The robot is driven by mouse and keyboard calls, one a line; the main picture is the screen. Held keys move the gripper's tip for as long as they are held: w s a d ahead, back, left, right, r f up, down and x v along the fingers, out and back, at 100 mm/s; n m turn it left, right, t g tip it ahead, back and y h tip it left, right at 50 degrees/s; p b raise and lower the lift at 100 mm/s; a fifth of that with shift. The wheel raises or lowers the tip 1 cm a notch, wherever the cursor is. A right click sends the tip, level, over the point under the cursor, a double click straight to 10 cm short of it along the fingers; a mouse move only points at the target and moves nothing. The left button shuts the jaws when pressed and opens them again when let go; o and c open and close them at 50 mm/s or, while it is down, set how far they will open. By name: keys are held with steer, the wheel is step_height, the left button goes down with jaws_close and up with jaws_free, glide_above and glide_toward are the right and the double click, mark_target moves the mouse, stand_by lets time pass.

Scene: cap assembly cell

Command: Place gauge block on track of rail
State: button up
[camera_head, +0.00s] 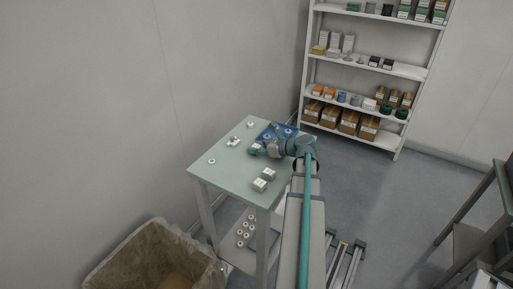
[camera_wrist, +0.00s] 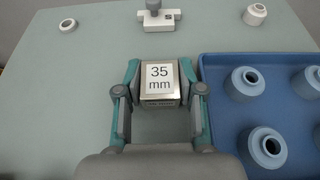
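The gauge block, a small metallic block with a white top marked "35 mm" (camera_wrist: 160,77), sits between my fingertips in the wrist view. My gripper (camera_wrist: 160,84) has one teal-and-grey finger on each side of it, and no clear gap shows between the tips and the block. In the head view my gripper (camera_head: 254,149) is low over the table beside the blue tray; the block is too small to make out there. A pale fixture with a dark knob (camera_wrist: 155,16) stands beyond the block. I cannot tell whether it is the rail; no track shows clearly.
The blue tray (camera_wrist: 224,68) with several blue-grey ring parts lies right of my gripper. White rings (camera_wrist: 68,25) and (camera_wrist: 256,14) lie on the table. Two pale boxes (camera_head: 264,179) stand near the table's right edge. The table's left part (camera_head: 205,172) is mostly clear.

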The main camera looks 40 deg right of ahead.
steer(key=shift+o, duration=0.2)
steer(key=shift+r, duration=0.2)
steer(key=shift+o, duration=0.3)
steer(key=b+v, duration=0.1)
steer(key=v, duration=1.1)
steer(key=shift+s+a, duration=0.1)
